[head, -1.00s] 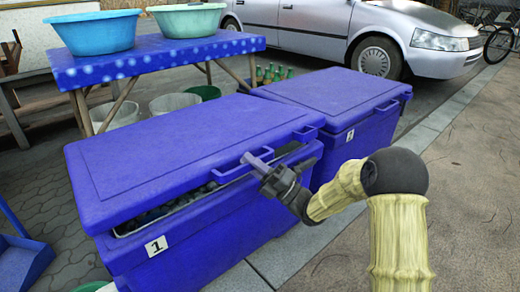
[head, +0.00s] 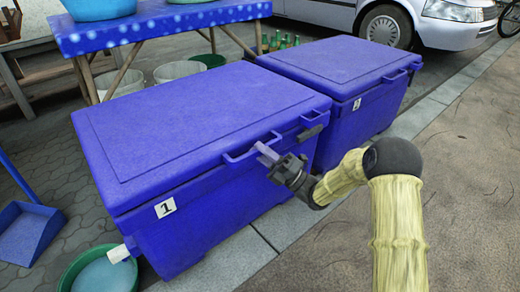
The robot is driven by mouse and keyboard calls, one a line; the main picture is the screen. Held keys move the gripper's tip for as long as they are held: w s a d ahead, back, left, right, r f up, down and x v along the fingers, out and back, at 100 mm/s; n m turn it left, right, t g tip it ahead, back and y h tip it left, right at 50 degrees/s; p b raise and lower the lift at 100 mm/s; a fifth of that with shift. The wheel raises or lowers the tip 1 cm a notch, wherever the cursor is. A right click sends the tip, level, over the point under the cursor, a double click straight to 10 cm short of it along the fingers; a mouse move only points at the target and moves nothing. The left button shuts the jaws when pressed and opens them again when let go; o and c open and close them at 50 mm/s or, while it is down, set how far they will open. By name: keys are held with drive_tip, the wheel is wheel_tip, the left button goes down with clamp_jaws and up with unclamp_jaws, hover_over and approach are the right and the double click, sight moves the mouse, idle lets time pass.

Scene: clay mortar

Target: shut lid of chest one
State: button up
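Chest one (head: 225,215) is a blue cooler with a white label "1" (head: 166,207) on its front. Its lid (head: 205,115) lies down flat on the body, and I see no gap along the front edge. A loop handle (head: 240,155) sticks out from the lid's front edge. My gripper (head: 266,154) is at the right end of this handle, in front of the chest. Its fingertips are small and overlap the handle, so I cannot tell whether they grip it.
A second blue chest (head: 362,113), lid down, stands behind to the right. A blue table (head: 160,32) with basins stands behind. A green basin (head: 70,272) sits at the chest's lower left, near a blue dustpan (head: 28,232). Open pavement (head: 470,180) lies to the right.

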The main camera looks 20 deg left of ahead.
drive_tip(key=shift+o, duration=1.4)
drive_tip(key=shift+w+d+f, duration=0.15)
drive_tip(key=shift+w+f, duration=0.05)
drive_tip(key=shift+f, duration=0.35)
drive_tip(key=shift+r, duration=0.15)
drive_tip(key=shift+s, duration=0.1)
drive_tip(key=p+v, duration=0.7)
drive_tip(key=v, duration=1)
drive_tip(key=shift+d+p, duration=0.2)
drive_tip(key=shift+p, duration=0.15)
